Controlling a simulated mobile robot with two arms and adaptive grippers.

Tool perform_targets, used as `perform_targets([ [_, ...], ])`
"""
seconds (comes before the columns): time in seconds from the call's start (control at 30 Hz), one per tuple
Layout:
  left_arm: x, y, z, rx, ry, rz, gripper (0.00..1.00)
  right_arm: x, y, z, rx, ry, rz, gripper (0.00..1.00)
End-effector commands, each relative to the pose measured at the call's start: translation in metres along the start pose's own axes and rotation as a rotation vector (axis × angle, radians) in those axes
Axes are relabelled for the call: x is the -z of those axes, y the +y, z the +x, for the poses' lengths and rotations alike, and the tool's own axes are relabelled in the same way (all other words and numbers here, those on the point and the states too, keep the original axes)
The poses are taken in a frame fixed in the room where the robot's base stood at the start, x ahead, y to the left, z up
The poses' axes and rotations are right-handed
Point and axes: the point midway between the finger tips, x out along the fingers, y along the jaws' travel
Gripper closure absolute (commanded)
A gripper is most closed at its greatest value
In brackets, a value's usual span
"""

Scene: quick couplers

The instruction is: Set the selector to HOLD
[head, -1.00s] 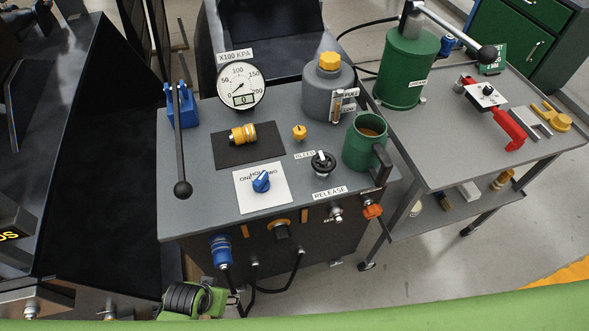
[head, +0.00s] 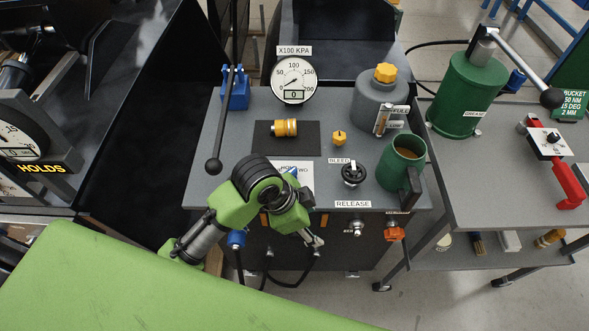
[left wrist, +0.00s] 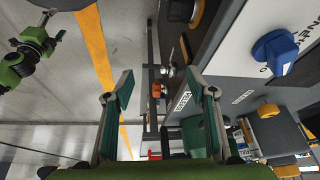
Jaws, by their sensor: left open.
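The selector is a blue knob on a white plate (head: 306,171) on the grey bench top. In the head view my left arm hides most of the knob, and only a blue sliver (head: 293,173) shows. In the left wrist view the blue knob (left wrist: 274,50) is at the upper right, with part of its lettering cut off. I cannot tell its setting now. My left gripper (head: 316,240) is at the bench's front edge, its fingers spread. In the left wrist view the open gripper (left wrist: 162,88) is empty, apart from the knob.
A long black lever (head: 214,165) stands left of the plate. A black bleed knob (head: 353,175) and a green mug (head: 404,160) are to the right. A yellow coupler (head: 285,128) lies behind on a dark mat (head: 305,148). An orange knob (head: 395,234) sticks out in front.

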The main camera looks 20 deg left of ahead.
Motion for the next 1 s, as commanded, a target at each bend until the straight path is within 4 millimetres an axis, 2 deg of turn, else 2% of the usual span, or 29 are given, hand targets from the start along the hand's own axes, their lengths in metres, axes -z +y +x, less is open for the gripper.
perform_targets([
  [0.1, 0.021, -0.015, -0.007, -0.028, -0.021, 0.189, 0.49, -0.001, 0.004, 0.000, -0.005, -0.001, -0.002, 0.38],
  [0.23, 0.036, -0.034, -0.018, -0.068, -0.068, 0.406, 0.49, -0.001, 0.004, 0.000, -0.005, 0.000, -0.001, 0.38],
  [0.37, 0.044, -0.060, -0.037, -0.106, -0.137, 0.601, 0.49, 0.000, 0.003, 0.000, -0.004, 0.000, -0.001, 0.38],
  [0.5, 0.046, -0.093, -0.066, -0.151, -0.221, 0.773, 0.49, 0.000, 0.003, 0.000, -0.003, 0.000, 0.000, 0.38],
  [0.7, 0.043, -0.134, -0.114, -0.209, -0.315, 0.925, 0.49, 0.001, -0.001, 0.000, 0.001, 0.001, 0.003, 0.38],
  [0.8, 0.042, -0.145, -0.130, -0.231, -0.339, 0.961, 0.49, 0.002, -0.004, 0.000, 0.005, 0.002, 0.005, 0.38],
  [0.9, 0.041, -0.151, -0.139, -0.242, -0.350, 0.979, 0.49, 0.002, -0.006, 0.000, 0.006, 0.003, 0.005, 0.38],
  [1.0, 0.039, -0.151, -0.138, -0.249, -0.352, 0.985, 0.49, 0.002, -0.005, -0.001, 0.006, 0.003, 0.005, 0.38],
])
